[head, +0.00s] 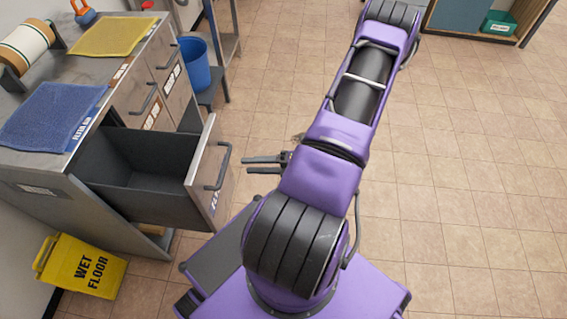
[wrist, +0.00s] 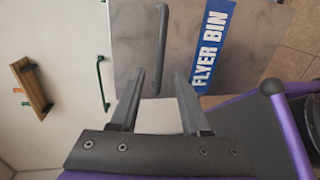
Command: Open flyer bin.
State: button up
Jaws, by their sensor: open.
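The flyer bin (head: 205,195) is a deep metal drawer in the cabinet at the left of the head view. It stands pulled well out, and its dark grey inside shows empty. Its grey bar handle (head: 219,167) is on the front panel. In the wrist view, the blue FLYER BIN label (wrist: 209,45) is right of the handle (wrist: 161,50). My gripper (head: 246,165) is open and empty, just right of the drawer front in the head view. In the wrist view the handle lines up between the fingertips (wrist: 160,74), seemingly apart from them.
A blue mat (head: 50,115) and a yellow mat (head: 112,36) lie on the cabinet top. Other drawers with handles (head: 150,100) are shut. A yellow wet floor sign (head: 85,268) stands at lower left. A blue bucket (head: 194,65) is behind. The tiled floor at right is clear.

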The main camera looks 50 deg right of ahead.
jog(key=v, duration=0.8)
jog(key=shift+s+d, duration=0.2)
jog(key=shift+s, duration=0.05)
